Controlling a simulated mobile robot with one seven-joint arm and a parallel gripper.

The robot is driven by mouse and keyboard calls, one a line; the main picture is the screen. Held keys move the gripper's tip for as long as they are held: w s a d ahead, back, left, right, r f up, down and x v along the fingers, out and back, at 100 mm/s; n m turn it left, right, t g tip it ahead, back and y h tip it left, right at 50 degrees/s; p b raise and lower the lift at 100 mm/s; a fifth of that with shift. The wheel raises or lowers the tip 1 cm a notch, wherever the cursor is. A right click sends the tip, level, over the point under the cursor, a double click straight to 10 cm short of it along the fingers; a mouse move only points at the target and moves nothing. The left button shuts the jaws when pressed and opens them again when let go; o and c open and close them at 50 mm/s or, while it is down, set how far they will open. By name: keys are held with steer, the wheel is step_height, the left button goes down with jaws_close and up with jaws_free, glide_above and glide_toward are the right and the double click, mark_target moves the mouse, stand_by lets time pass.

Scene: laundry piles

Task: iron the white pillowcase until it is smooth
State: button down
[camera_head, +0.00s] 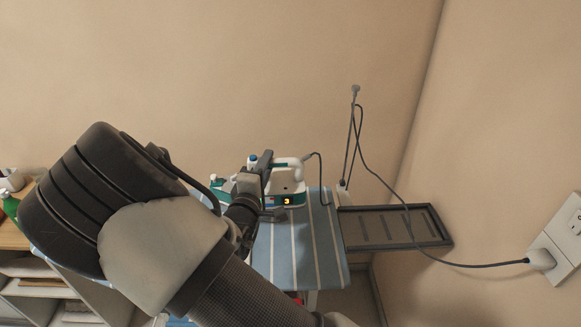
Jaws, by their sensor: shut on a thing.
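A white and teal iron (290,199) with a lit "3" on its side is over the blue and white striped ironing board (299,256). My gripper (266,170) is shut at the iron's handle, partly hidden by my own wrist. I cannot tell whether the iron's sole touches the board. I cannot see the white pillowcase; my arm covers much of the board's left and near part.
A dark slatted iron rest (394,227) juts from the board's right side, empty. The iron's grey cord (376,179) runs over a tall holder to a plug (541,259) at the right wall. A shelf (35,268) with folded cloths stands left. The board's front right is bare.

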steer(key=shift+a+r, duration=0.15)
steer(key=shift+a, duration=0.65)
step_height(320, 180, down, 6)
steer(key=b, duration=0.5)
